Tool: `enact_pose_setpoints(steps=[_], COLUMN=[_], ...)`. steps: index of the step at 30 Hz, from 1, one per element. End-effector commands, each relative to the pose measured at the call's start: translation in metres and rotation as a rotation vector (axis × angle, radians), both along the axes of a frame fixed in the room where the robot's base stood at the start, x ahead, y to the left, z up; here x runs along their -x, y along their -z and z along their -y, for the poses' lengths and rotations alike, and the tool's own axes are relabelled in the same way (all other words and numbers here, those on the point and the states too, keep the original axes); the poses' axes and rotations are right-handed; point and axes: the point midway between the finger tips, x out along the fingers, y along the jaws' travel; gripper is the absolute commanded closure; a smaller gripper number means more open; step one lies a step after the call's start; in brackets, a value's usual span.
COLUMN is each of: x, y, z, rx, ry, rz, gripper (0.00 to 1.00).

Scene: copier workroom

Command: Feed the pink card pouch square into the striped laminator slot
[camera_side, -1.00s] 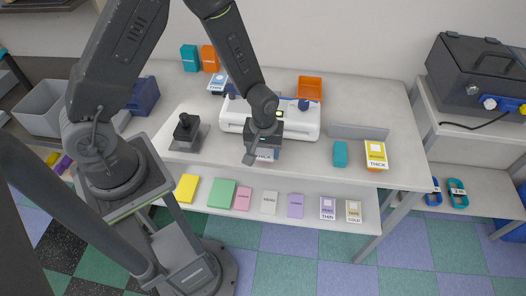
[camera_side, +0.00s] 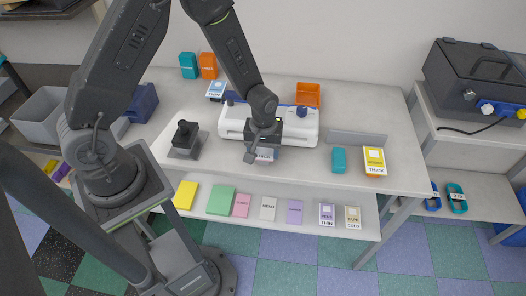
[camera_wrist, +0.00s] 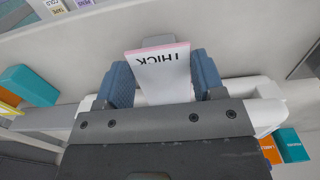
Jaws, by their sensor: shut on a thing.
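A pink-edged card pouch (camera_wrist: 160,72) with a white face lettered THICK is held between the blue finger pads of my gripper (camera_wrist: 165,84) in the wrist view; the lettering is upside down there. In the side view my gripper (camera_side: 263,148) is in front of the white laminator (camera_side: 298,127), with a small part of the pouch (camera_side: 265,156) showing below it. The laminator's body also shows behind the fingers in the wrist view (camera_wrist: 266,88). The slot and any stripes on it are hidden by my gripper, so I cannot tell whether the pouch touches it.
An orange bin (camera_side: 308,94) stands behind the laminator. A black-handled device (camera_side: 184,141) is to its left. A teal block (camera_side: 339,160) and a yellow THICK card (camera_side: 374,159) are to the right. Several coloured packs lie on the lower shelf (camera_side: 340,237). The tabletop's right end is clear.

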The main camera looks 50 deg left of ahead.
Motion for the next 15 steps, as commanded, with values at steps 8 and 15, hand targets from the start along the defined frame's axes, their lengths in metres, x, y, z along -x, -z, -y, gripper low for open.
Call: enact_pose_setpoints(steps=[8, 15], x=[-0.0011, -0.001], y=[0.0001, 0.0], z=[-0.0009, -0.0008], rx=[0.0, 0.0], ry=[0.001, 0.001], rz=[0.0, 0.0], gripper=[0.6, 0.15])
